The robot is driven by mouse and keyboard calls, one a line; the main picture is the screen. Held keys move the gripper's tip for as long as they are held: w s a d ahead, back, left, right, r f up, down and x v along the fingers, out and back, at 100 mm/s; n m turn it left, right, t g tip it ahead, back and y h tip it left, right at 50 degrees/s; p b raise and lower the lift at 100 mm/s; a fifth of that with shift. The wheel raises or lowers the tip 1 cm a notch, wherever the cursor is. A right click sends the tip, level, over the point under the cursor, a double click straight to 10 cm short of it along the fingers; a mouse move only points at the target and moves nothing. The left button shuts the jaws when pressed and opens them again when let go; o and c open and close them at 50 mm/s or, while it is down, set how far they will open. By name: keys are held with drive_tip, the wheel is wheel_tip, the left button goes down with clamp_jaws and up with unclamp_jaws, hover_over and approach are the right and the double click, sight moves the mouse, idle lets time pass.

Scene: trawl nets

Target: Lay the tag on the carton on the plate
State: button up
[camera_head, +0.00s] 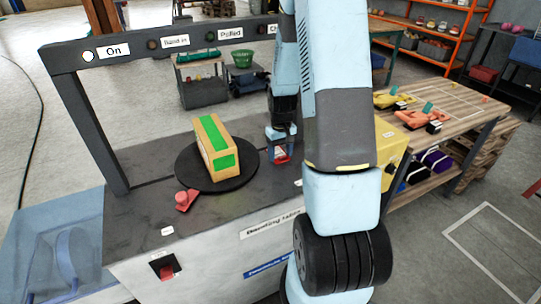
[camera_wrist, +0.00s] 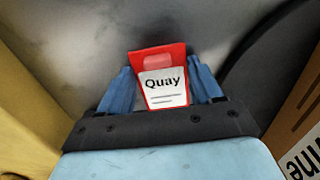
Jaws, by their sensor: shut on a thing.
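A tan carton (camera_head: 206,143) with green tape stands on the round black plate (camera_head: 247,170) on the bench top. A corner of the carton with dark lettering shows at the right of the wrist view (camera_wrist: 304,112), beside the dark edge of the plate (camera_wrist: 258,68). My gripper (camera_wrist: 163,88) is shut on the red tag (camera_wrist: 176,50), whose white label reads "Quay". In the head view my gripper (camera_head: 281,146) is just right of the plate, with the tag (camera_head: 282,159) low near the bench top. Whether the tag touches the bench cannot be told.
A dark frame (camera_head: 170,41) with lamps and labels such as "On" spans the bench. A red piece (camera_head: 186,199) sits at the plate's front left edge. A yellow box (camera_head: 391,140) stands to the right of my arm. A wooden table (camera_head: 450,110) is farther right.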

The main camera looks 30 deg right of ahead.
drive_tip(key=shift+f, duration=0.1)
drive_tip(key=o, duration=1.1)
